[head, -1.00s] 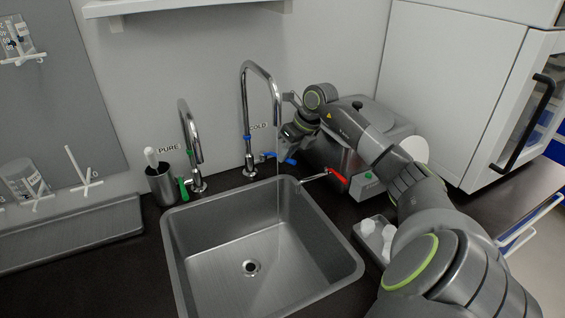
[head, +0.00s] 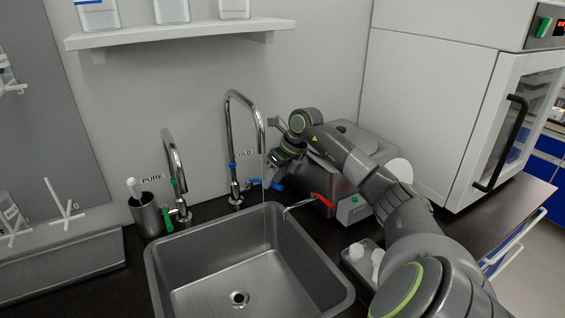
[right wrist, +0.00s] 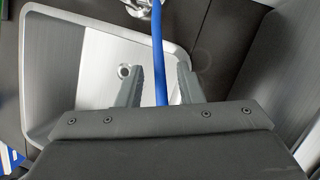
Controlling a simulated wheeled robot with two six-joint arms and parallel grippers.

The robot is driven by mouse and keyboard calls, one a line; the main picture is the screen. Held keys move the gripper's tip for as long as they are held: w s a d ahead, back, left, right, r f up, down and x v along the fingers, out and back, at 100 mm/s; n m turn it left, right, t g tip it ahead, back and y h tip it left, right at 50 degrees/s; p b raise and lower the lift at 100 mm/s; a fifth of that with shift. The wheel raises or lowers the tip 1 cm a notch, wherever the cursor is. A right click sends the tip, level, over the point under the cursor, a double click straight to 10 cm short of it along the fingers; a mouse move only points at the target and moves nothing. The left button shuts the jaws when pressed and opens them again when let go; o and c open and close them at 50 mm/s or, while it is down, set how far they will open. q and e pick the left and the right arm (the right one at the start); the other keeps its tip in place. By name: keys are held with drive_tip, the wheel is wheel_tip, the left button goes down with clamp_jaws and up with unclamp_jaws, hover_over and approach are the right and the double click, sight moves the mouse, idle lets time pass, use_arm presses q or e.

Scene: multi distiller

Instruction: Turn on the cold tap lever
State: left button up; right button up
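The cold tap (head: 232,140) is a tall chrome gooseneck with a blue ring, behind the sink. Its blue lever (head: 277,187) points right; it also shows in the right wrist view (right wrist: 159,55), running between the two fingers. A thin pale vertical line below the spout looks like running water. My right gripper (head: 272,177) is at the lever; in the right wrist view its fingers (right wrist: 160,88) stand apart on either side of it, with small gaps visible. The wrist partly hides the lever in the head view. My left gripper is out of view.
The steel sink (head: 165,262) lies in front. The pure tap (head: 170,158) with a green lever and a grey cup (head: 147,216) stand left. A grey machine (head: 340,140) with a red lever (head: 324,201) stands close at the right, partly behind my arm. A shelf (head: 180,33) hangs above.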

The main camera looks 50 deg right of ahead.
drive_tip(key=b+v, duration=0.1)
drive_tip(key=v, duration=1.6)
drive_tip(key=shift+b, duration=0.4)
drive_tip(key=shift+d, duration=0.1)
drive_tip(key=shift+c, duration=0.4)
